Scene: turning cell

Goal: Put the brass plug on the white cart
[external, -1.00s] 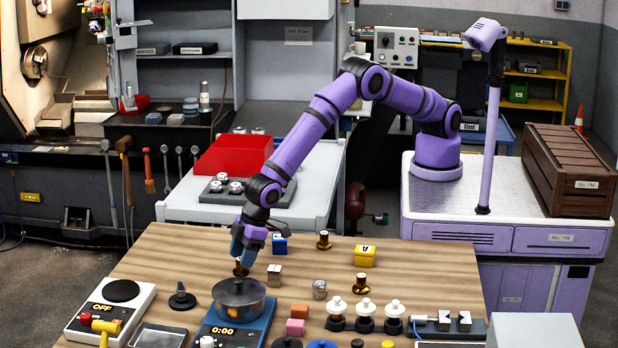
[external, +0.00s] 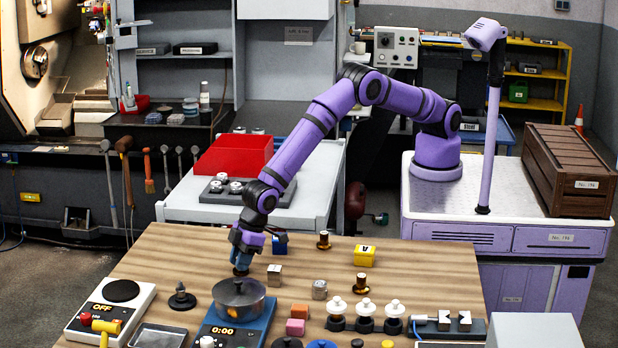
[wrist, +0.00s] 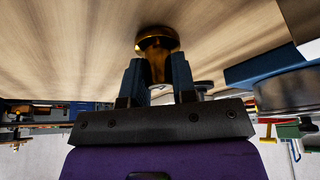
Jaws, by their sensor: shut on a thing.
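My gripper (external: 241,262) is low over the far left part of the wooden table, just behind the steel pot. It is shut on a brass plug, whose wide round end (wrist: 157,40) shows beyond the two blue fingers in the wrist view. In the external view the fingers hide most of the plug; whether it touches the table I cannot tell. The white cart (external: 312,200) stands behind the table.
A red bin (external: 232,156) and a dark tray (external: 270,196) with metal parts occupy the cart's left and middle; its right side is bare. The pot (external: 239,300) stands close in front of my gripper. A blue block (external: 280,244) is just to its right.

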